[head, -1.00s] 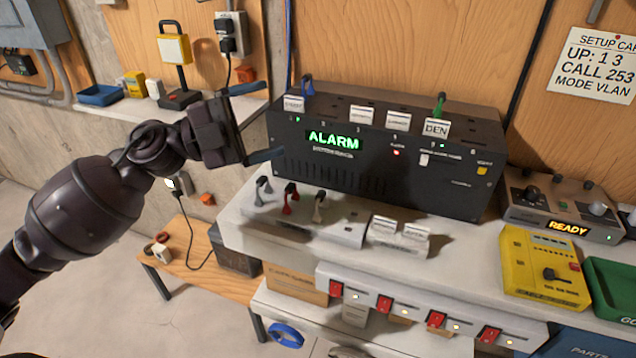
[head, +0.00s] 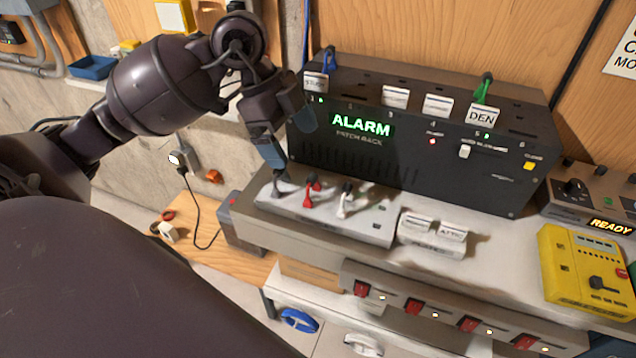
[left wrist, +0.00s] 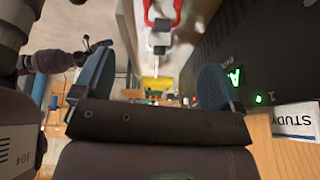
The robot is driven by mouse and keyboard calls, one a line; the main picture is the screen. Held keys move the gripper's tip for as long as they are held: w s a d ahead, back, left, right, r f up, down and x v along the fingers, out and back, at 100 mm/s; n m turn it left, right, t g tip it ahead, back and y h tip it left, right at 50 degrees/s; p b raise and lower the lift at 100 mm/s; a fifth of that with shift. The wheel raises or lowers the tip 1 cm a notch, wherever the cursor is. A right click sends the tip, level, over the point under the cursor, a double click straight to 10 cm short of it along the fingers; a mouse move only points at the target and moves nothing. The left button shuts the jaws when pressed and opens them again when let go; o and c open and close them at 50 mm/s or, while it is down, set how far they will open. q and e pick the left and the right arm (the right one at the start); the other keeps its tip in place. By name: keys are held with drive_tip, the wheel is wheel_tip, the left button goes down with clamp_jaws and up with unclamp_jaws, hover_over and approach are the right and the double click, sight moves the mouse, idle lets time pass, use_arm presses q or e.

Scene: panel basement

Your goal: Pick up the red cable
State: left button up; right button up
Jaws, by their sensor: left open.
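The red cable (head: 312,188) stands in a pale holder strip (head: 350,222) on the bench, between a grey cable on its left and a white cable (head: 346,200) on its right. My left gripper (head: 285,132) is open and empty, fingers pointing down, in front of the black rack's left end. It is just above and left of the red cable, by the grey one, which it partly covers. In the left wrist view the red cable (left wrist: 177,12) shows at the top, beyond the blue fingers.
The black ALARM rack (head: 420,150) stands right behind the holder, with blue and green cables plugged on top. Label blocks (head: 432,232) sit right of the holder. A yellow device (head: 585,272) is farther right. Red switches line the bench front.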

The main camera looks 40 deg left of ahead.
sight(311, 176)
use_arm(q)
drive_tip(key=shift+n, duration=0.7)
drive_tip(key=x, duration=0.4)
drive_tip(key=shift+s+f+b, duration=0.15)
drive_tip(key=shift+f+b, duration=0.1)
drive_tip(key=shift+b, duration=0.05)
drive_tip(key=shift+x, duration=1.1)
drive_tip(key=x, duration=0.1)
drive_tip(key=b+x, duration=0.1)
drive_tip(key=x, duration=0.1)
drive_tip(key=shift+w+d+f, duration=0.1)
drive_tip(key=shift+w+f, duration=0.1)
drive_tip(key=shift+w, duration=0.15)
drive_tip(key=shift+d+f, duration=0.1)
drive_tip(key=shift+f, duration=0.25)
drive_tip(key=c, duration=1)
use_arm(e)
drive_tip(key=shift+s+f, duration=0.35)
drive_tip(key=shift+f, duration=0.55)
